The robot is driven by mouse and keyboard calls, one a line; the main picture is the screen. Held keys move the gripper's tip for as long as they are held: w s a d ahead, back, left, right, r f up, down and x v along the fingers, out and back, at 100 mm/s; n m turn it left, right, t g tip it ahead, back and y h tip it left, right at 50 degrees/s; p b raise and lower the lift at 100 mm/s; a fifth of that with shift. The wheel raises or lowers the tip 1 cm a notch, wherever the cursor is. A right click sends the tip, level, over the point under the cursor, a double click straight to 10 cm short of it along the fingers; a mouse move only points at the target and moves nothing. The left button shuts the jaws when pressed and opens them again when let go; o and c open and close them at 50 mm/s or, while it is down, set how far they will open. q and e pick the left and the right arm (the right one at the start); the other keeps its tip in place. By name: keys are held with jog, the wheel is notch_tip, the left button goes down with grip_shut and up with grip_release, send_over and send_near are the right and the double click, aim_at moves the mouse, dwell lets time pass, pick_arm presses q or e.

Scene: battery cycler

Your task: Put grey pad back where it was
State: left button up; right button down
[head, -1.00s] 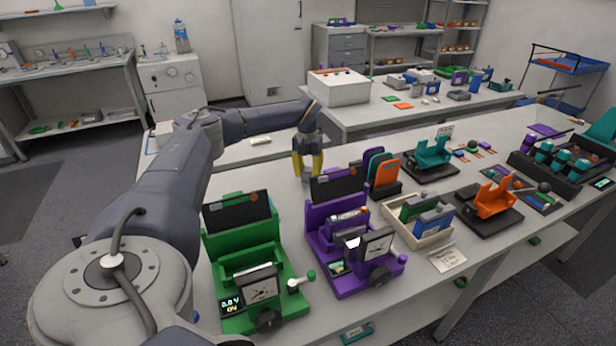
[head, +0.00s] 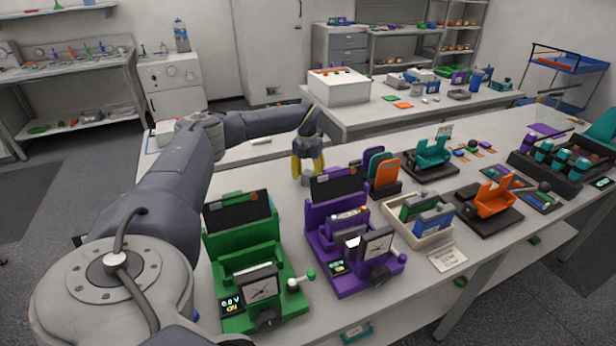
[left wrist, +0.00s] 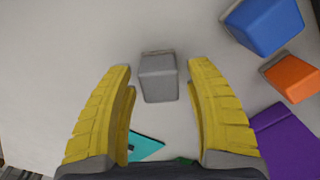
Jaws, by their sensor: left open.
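A small grey block, which looks like the grey pad, stands on the bench in the left wrist view (left wrist: 158,78). It lies between and just beyond my left gripper's (left wrist: 162,80) two yellow fingers, with a gap on each side. In the head view my left gripper (head: 308,165) points down behind the purple cycler, its fingers spread, with the grey pad (head: 308,173) showing between them. The gripper is open and holds nothing. My right gripper is not in view.
The purple cycler (head: 352,235) stands in front of the gripper and the green cycler (head: 250,265) to the left. A rack with orange and teal pads (head: 383,172) is close on the right. In the wrist view blue (left wrist: 264,24) and orange (left wrist: 293,77) blocks are to the right.

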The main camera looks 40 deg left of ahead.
aim_at(307, 172)
pick_arm(q)
notch_tip(307, 172, up, 12)
jog(key=shift+a, duration=0.15)
dwell(0.4)
jog(key=shift+r, duration=0.1)
